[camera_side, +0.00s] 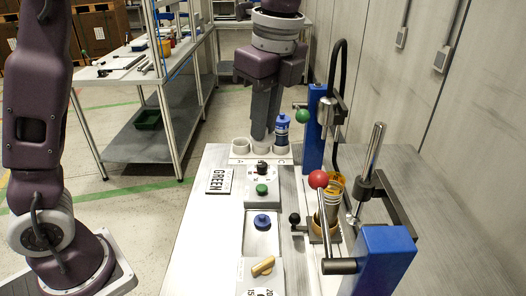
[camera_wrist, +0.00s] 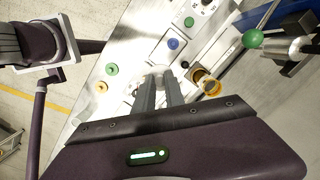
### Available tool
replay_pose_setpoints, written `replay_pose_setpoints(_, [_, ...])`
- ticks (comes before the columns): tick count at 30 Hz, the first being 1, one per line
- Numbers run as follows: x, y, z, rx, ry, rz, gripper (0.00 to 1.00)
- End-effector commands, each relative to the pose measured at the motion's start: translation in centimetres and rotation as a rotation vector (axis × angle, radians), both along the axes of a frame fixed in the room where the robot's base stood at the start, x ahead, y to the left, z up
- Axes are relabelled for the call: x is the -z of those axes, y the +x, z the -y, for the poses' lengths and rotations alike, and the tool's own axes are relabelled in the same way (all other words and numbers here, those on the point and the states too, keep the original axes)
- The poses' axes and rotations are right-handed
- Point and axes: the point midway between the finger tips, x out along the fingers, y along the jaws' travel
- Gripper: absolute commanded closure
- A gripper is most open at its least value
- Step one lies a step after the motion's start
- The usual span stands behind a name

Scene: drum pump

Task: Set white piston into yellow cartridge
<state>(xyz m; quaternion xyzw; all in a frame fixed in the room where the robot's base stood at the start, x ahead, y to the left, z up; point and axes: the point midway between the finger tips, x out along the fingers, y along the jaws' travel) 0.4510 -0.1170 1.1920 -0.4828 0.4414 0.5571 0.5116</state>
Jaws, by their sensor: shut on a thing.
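My gripper (camera_side: 262,136) is pointed down at the middle of a row of white cups at the far end of the bench. In the wrist view its two fingers (camera_wrist: 160,80) are close together, shut on a pale piece at their tips, apparently the white piston (camera_wrist: 158,71). In the side view the piston is hidden or cannot be told from the white cup. The yellow cartridge (camera_side: 334,188) is a clear amber cylinder standing in a holder at the right, well away from my gripper. It also shows in the wrist view (camera_wrist: 207,83), right of the fingers.
A blue piston (camera_side: 282,130) stands in the right cup; the left cup (camera_side: 240,146) looks empty. A blue post (camera_side: 315,130) with a green-knobbed lever and a red-knobbed lever (camera_side: 318,180) stand near the cartridge. Green and blue buttons line the panel.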

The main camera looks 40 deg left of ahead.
Motion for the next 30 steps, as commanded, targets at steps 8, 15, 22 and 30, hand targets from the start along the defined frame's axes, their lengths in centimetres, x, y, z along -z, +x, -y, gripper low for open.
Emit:
replay_pose_setpoints(8, [-0.2,4.8,2.0,0.296,0.000,-0.001,1.00])
replay_pose_setpoints(15, [-0.2,9.3,4.4,0.650,-0.003,-0.003,1.00])
replay_pose_setpoints(22, [0.2,12.1,6.7,0.975,-0.004,-0.004,1.00])
replay_pose_setpoints(30, [1.9,13.0,7.9,1.139,-0.007,-0.009,1.00])
